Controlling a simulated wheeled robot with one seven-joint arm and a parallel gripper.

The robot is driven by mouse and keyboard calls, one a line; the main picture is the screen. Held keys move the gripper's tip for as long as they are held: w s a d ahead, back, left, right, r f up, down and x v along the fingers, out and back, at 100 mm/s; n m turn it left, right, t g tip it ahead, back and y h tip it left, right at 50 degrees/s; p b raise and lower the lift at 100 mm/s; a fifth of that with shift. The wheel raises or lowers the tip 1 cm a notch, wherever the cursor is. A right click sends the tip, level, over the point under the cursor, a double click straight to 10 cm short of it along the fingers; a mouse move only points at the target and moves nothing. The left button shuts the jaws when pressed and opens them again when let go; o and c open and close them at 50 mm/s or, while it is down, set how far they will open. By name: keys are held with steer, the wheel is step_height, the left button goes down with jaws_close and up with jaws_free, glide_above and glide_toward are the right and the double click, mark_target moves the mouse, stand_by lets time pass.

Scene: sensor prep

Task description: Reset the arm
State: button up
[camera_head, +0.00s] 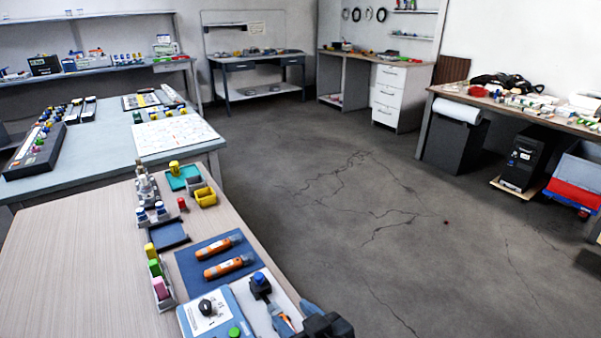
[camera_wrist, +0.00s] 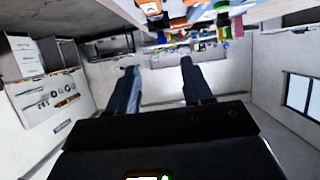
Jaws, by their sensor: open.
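My gripper (camera_head: 292,309) shows at the bottom of the head view, at the right edge of the near wood-topped table (camera_head: 70,260). Its dark body and blue-grey fingers are partly cut off by the frame. In the wrist view, its two fingers (camera_wrist: 158,68) stand well apart with nothing between them. The wrist view is tilted, with tabletop items along its top edge beyond the fingertips.
On the near table, two orange tubes lie on a blue mat (camera_head: 187,261), beside a white-and-blue board (camera_head: 190,322) with a black knob. A blue-grey table (camera_head: 75,170) lies beyond. The cracked floor (camera_head: 400,240) to the right is mostly clear.

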steer(key=s+d+f+m+t+h, duration=0.25)
steer(key=s+d+m+h, duration=0.2)
steer(key=s+d, duration=1.35)
steer(key=s+d+r+m+h, duration=0.1)
steer(key=s+d+r, duration=0.1)
steer(key=s+r, duration=0.4)
steer(key=s+d+r+m+t+h, duration=0.1)
steer(key=s+r, duration=0.5)
steer(key=s, duration=0.7)
steer(key=shift+d+h, duration=0.55)
steer(key=shift+d, duration=0.25)
